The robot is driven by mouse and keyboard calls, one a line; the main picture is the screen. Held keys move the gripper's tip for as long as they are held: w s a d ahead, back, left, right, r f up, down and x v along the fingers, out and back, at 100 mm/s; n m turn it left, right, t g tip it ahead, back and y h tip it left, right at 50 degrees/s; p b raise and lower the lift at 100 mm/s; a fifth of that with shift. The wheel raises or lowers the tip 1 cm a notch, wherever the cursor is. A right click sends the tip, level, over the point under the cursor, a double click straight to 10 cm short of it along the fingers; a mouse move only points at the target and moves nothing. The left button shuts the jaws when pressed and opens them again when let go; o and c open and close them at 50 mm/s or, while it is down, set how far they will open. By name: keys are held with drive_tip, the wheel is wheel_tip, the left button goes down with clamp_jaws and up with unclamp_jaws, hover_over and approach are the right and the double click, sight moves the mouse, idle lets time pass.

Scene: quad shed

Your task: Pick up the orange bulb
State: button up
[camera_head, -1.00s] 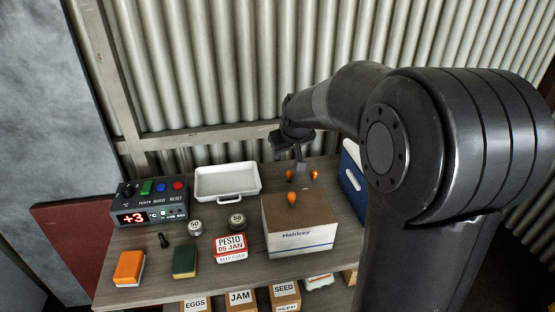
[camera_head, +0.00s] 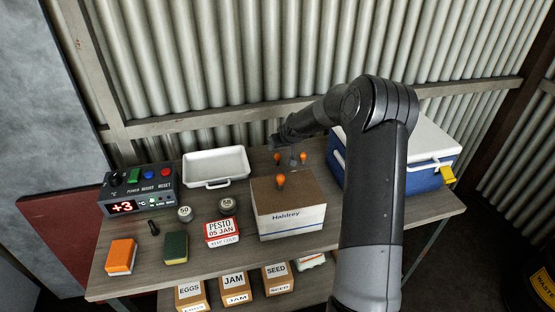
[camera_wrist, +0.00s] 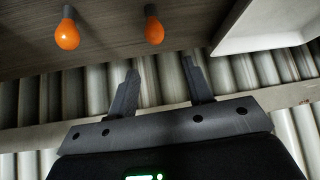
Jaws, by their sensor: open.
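Three orange bulbs show in the head view. One bulb (camera_head: 281,181) is over the top of the brown and white Haldrey box (camera_head: 291,222). A left bulb (camera_head: 277,157) and a right bulb (camera_head: 304,158) are behind the box, close to my gripper (camera_head: 293,160). In the wrist view, my gripper (camera_wrist: 160,60) is open, with nothing between its fingers. Two bulbs with grey bases, one at left (camera_wrist: 67,34) and one nearer the middle (camera_wrist: 155,31), show beyond the fingertips, apart from them.
A white tray (camera_head: 186,168) stands left of the gripper, a blue and white cooler (camera_head: 435,180) to the right. A control box (camera_head: 110,205), jars, a pesto tub (camera_head: 222,240) and sponges occupy the table's left and front. A corrugated wall (camera_head: 230,60) is close behind.

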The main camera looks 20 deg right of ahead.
sight(278, 155)
wheel_tip(278, 155, down, 4)
drive_tip(key=shift+x, duration=2.4)
drive_tip(key=shift+c, duration=0.6)
drive_tip(key=c, duration=0.7)
